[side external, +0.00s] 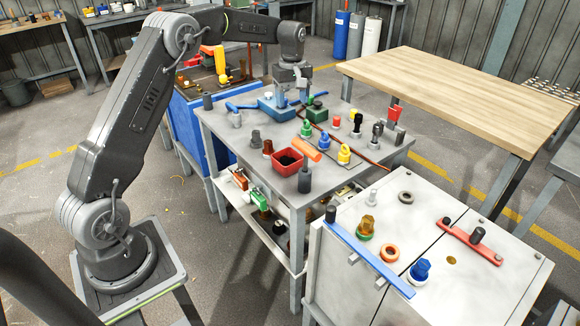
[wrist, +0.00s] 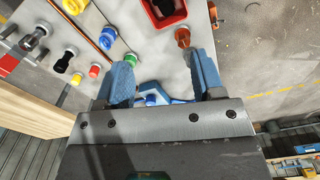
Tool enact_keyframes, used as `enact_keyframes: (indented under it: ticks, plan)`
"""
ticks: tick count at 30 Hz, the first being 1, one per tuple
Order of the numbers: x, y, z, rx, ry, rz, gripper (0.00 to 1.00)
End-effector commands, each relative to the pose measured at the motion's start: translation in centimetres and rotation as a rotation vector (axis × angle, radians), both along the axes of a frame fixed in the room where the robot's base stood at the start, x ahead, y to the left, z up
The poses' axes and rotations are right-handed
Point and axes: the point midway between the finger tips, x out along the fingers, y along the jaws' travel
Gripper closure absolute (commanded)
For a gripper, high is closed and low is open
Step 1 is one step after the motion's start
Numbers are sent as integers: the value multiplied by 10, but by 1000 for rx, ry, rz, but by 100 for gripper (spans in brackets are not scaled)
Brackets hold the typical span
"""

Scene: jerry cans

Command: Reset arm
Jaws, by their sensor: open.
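My gripper (side external: 292,98) hangs at the end of the bent arm, over the back part of the grey work table (side external: 222,122). In the wrist view my gripper (wrist: 162,72) shows two blue fingers spread apart with nothing held between them. A blue object (side external: 270,107) lies on the table beside and below the fingers. It also shows partly in the wrist view (wrist: 175,97), with its lower part hidden by the gripper body. A green block (side external: 315,113) stands just right of the gripper. Whether the fingers touch anything below is hard to tell.
A red open box (side external: 287,168) and several bottles and caps, including a blue one (side external: 323,142) and a yellow one (side external: 344,154), crowd the table. A white cabinet (side external: 345,285) with small parts stands in front. A bare wooden table (side external: 460,85) stands right.

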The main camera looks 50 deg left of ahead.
Motion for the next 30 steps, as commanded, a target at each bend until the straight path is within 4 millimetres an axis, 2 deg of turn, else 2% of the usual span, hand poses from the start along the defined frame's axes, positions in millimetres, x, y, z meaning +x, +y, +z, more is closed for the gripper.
enact_keyframes:
  ticks: [5, 8, 11, 15, 21, 25, 30]
  plan:
    - [-8, -14, 19, 9, -23, -58, 38]
    - [-23, -36, 46, 25, -57, -154, 38]
    - [-48, -64, 76, 47, -100, -280, 38]
    - [-91, -101, 108, 83, -160, -460, 38]
    - [-162, -147, 132, 142, -242, -714, 38]
    - [-211, -170, 135, 187, -295, -876, 38]
    - [-271, -193, 122, 250, -358, -1077, 38]
